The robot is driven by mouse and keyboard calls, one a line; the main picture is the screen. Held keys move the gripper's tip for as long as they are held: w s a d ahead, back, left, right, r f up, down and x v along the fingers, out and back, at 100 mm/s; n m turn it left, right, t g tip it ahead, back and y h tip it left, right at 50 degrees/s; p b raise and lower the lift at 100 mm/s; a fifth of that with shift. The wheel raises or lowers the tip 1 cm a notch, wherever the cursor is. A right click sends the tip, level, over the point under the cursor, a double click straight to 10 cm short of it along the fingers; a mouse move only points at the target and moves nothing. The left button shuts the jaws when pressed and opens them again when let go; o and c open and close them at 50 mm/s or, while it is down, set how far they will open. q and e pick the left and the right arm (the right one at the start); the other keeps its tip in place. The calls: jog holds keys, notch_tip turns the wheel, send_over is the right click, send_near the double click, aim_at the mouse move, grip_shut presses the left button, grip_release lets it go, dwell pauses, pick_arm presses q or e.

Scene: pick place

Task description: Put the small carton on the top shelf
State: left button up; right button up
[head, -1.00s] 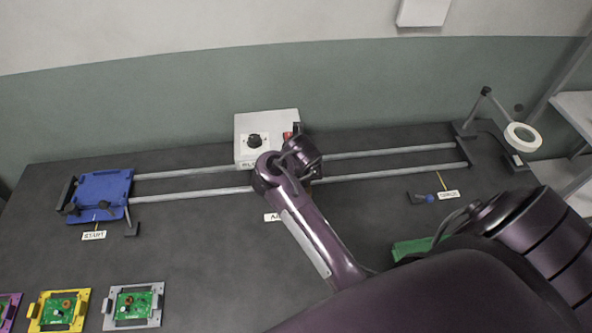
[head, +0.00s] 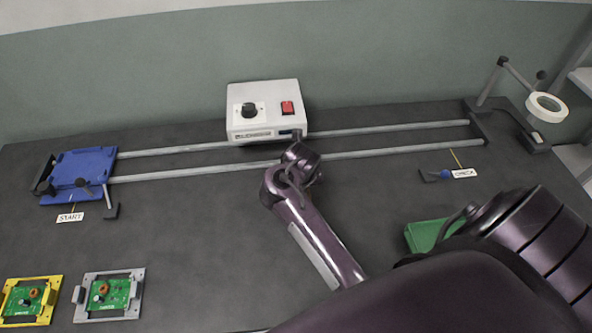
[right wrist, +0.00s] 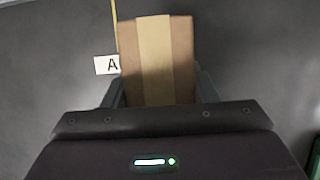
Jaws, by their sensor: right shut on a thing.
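The small carton (right wrist: 157,60) is brown cardboard with a lighter tape stripe down its middle. In the right wrist view it stands between the two dark fingers of my right gripper (right wrist: 158,88), which is shut on it. The carton's lower part is hidden behind the gripper body. In the head view my right arm reaches over the middle of the bench, and it hides the gripper and carton. Part of a white shelf (head: 582,80) shows at the right edge; I cannot tell whether it is the top one. My left gripper is not in view.
Two rails cross the dark bench behind my arm, with a white control box (head: 264,110) and a blue carriage (head: 85,168). A magnifier lamp (head: 547,105) stands at the right. A green block (head: 428,235) and circuit-board fixtures (head: 110,295) lie nearer me.

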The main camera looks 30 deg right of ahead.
jog(key=shift+f, duration=0.15)
jog(key=shift+f, duration=0.15)
jog(key=o, duration=1.1)
